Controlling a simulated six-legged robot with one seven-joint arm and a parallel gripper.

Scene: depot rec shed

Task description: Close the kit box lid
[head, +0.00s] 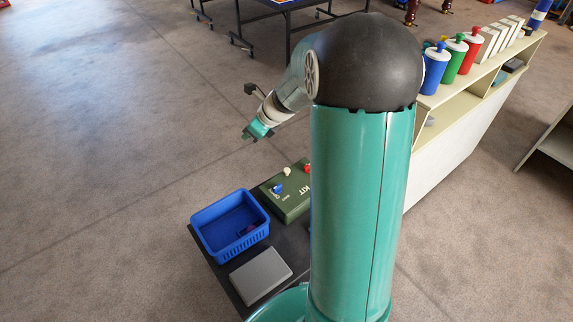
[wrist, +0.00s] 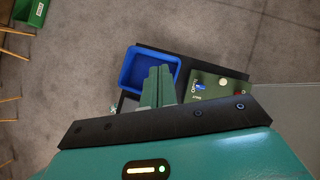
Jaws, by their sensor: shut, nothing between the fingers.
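The kit box (head: 291,206) is dark green with "KIT" lettering on its upper face. It sits on a dark mat, partly hidden behind my arm column. A blue piece (head: 277,189), a cream piece (head: 287,171) and a red piece (head: 307,168) show on or at its top. I cannot tell whether a lid stands open. The box also shows at the right in the wrist view (wrist: 212,95). My gripper (head: 246,136) is in the air beyond the box, up and left of it in the head view. Its fingers (wrist: 160,69) are together and empty.
A blue basket (head: 206,216) with small dark items inside stands left of the box. A grey flat slab (head: 261,276) lies in front on the dark mat (head: 222,273). A shelf (head: 450,103) with coloured bottles is at right. The floor at left is clear.

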